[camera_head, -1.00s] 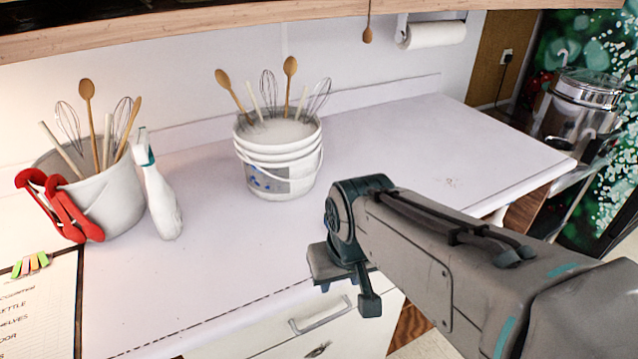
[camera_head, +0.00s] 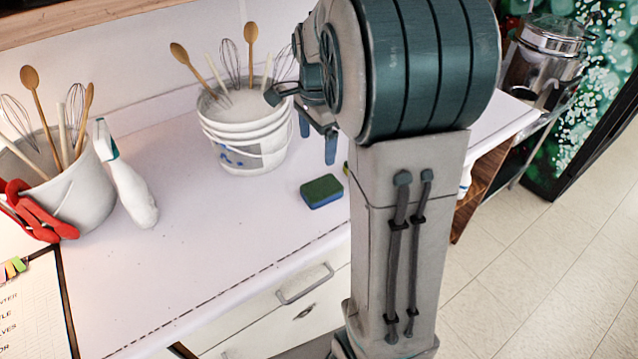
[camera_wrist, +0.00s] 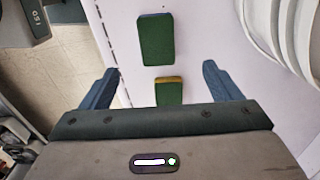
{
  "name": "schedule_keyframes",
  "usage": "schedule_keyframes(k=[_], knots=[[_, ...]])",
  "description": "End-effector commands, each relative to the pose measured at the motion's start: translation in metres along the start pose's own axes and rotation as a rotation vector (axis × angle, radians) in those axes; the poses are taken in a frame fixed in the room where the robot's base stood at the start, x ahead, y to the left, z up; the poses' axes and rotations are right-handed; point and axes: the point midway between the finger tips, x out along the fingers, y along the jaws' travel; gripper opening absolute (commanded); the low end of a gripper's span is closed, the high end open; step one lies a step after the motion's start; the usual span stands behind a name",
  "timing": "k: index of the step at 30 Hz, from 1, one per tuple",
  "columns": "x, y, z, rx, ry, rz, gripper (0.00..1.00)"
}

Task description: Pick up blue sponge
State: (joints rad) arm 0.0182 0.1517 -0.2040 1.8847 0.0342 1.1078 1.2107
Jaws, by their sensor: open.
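The blue sponge (camera_head: 321,191) lies flat on the white counter near its front edge, green scouring side up with a blue side showing. In the wrist view the blue sponge (camera_wrist: 156,40) is beyond my fingertips, with a thin blue edge at its far end. A second sponge (camera_wrist: 169,93), green on top with a yellow edge, lies nearer, between my fingers in that picture. In the head view my arm hides most of this yellow-edged sponge (camera_head: 346,168). My gripper (camera_head: 317,140) is open and empty above the counter, pointing down; its two fingers also show in the wrist view (camera_wrist: 159,68).
A white bucket of utensils (camera_head: 245,150) stands behind the sponges, close to my gripper. A clipboard (camera_head: 35,310) lies front left. The counter's front middle is clear.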

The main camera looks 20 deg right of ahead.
Motion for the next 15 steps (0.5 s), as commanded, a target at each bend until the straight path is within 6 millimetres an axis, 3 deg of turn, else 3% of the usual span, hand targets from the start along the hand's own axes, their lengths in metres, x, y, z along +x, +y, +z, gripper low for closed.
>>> schedule_keyframes(k=[9, 15], knots=[[0.060, 0.002, -0.001, 0.008, -0.002, 0.006, 0.85], [0.080, 0.001, -0.001, 0.005, 0.000, 0.002, 0.85]])
